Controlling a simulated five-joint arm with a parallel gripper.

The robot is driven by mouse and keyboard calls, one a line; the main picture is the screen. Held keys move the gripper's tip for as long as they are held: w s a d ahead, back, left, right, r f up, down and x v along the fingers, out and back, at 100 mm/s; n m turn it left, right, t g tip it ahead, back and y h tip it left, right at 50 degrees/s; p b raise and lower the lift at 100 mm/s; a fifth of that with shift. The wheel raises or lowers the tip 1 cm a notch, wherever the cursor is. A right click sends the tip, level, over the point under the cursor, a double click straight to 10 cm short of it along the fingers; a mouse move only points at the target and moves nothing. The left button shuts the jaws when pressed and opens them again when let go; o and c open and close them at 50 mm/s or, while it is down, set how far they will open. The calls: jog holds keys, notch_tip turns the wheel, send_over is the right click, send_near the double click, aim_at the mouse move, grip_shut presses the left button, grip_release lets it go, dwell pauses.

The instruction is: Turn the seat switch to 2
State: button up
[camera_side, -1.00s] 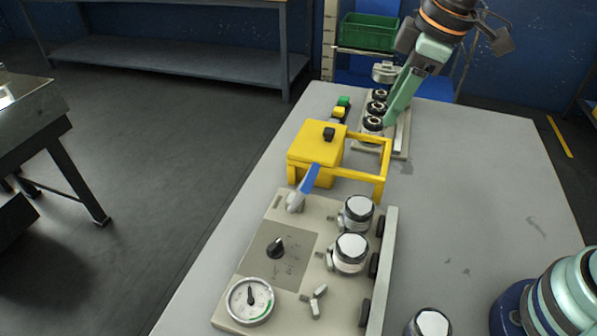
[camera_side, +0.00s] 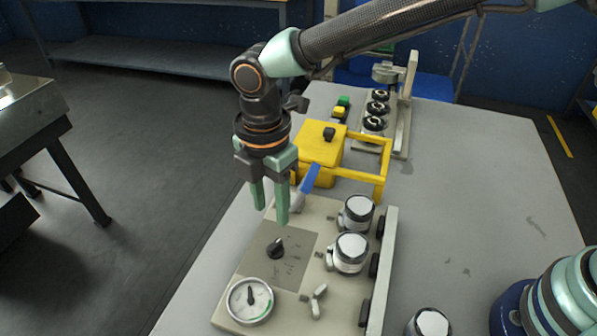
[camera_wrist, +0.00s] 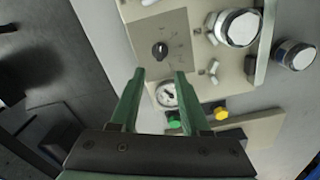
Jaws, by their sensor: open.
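The seat switch, a small black rotary knob (camera_side: 276,249), sits on a grey-brown plate (camera_side: 296,265) of the beige panel in the side view. Its pale pointer mark faces up and slightly right there. Faint markings lie around it, too small to read. My gripper (camera_side: 270,213) points down above the panel, just behind the knob in the side view, with its green fingers apart and nothing between them. In the wrist view the knob (camera_wrist: 160,50) shows just past the gap between the fingertips (camera_wrist: 159,72), not touched.
A round gauge (camera_side: 250,301) and a three-armed handle (camera_side: 316,300) are on the panel's near part. White-topped cylinders (camera_side: 351,248) stand on its right. A blue lever (camera_side: 309,180) and a yellow box with a frame (camera_side: 316,149) stand close behind my gripper.

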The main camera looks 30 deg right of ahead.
aim_at(274, 244)
notch_tip(274, 244, down, 10)
jog(key=shift+r, duration=0.2)
grip_shut()
